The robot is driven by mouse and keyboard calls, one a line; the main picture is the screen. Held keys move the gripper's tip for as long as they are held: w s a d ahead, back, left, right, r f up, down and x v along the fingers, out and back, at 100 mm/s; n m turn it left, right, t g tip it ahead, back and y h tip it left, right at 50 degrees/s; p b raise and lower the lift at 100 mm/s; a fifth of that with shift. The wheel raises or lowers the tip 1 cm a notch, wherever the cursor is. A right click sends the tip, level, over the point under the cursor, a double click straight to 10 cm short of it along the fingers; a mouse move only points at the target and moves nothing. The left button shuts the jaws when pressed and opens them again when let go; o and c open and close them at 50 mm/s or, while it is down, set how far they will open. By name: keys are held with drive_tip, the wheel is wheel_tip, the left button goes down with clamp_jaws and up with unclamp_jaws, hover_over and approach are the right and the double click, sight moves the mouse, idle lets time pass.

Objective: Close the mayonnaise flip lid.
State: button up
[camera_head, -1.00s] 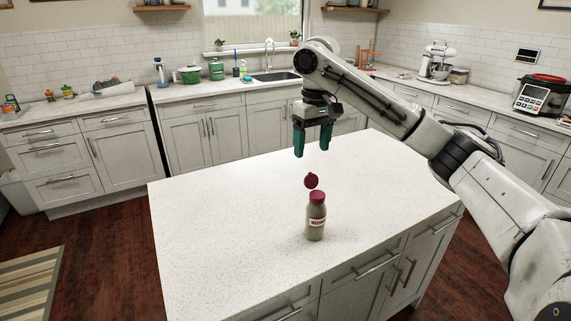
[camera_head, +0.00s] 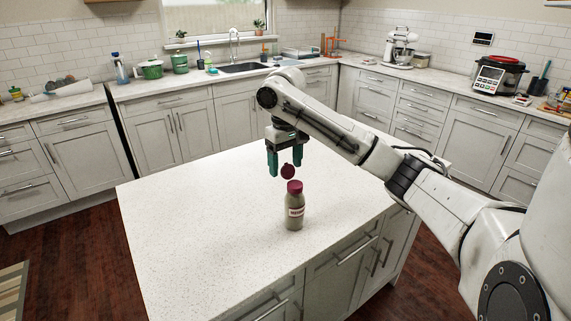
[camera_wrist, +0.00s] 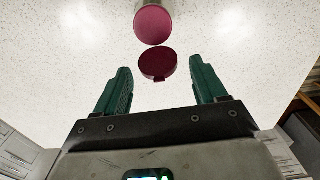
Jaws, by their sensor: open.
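The mayonnaise bottle (camera_head: 294,212) stands upright on the white island, with a pale body, a label and a dark red cap. Its round dark red flip lid (camera_head: 288,171) is open and stands up above the cap. In the wrist view the cap (camera_wrist: 153,25) is at the top, and the open lid (camera_wrist: 159,64) is just below it, between the fingertip lines. My gripper (camera_head: 286,170) has green fingers, is open and empty, and is just behind the lid in the head view. The fingers (camera_wrist: 159,85) are spread on either side of the lid in the wrist view, with no visible contact.
The island top (camera_head: 210,220) is otherwise clear around the bottle. Its front edge and drawers are close to the bottle's right. Counters with a sink (camera_head: 245,68), pots, a mixer (camera_head: 400,45) and a cooker (camera_head: 498,77) line the walls behind.

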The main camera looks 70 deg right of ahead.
drive_tip(key=shift+f, duration=0.2)
drive_tip(key=c, duration=1.1)
